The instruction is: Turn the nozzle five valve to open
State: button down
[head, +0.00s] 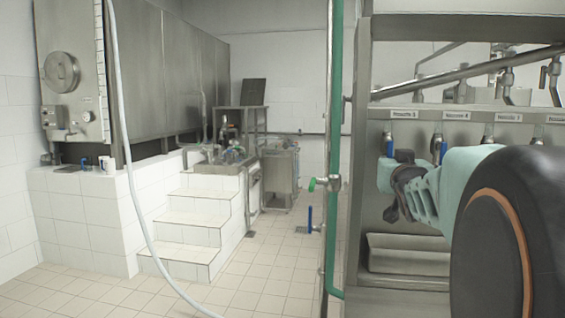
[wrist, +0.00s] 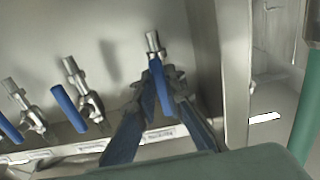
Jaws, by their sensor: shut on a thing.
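The nozzle five valve is at the left end of the row on the metal filler, under its label (head: 405,114) in the head view. Its blue handle (head: 389,147) points down there, partly hidden by my gripper. In the wrist view the blue handle (wrist: 161,84) is at the right end of the row, below a metal stub (wrist: 153,43). My gripper (head: 398,172) has its dark fingers at this valve. In the wrist view the fingers (wrist: 160,82) are shut on the handle, one on each side.
The nozzle four valve's blue handle (wrist: 70,108) is close beside in the wrist view, with another blue handle (wrist: 9,128) beyond. A green pipe (head: 335,150) stands left of the filler. A metal trough (head: 408,255) lies below. The tiled floor (head: 270,262) at left is mostly free.

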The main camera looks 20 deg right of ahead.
dwell(0.3)
jog(key=c, duration=2)
grip_release()
jog(key=shift+w+a+r, duration=0.1)
jog(key=shift+r, duration=4.85)
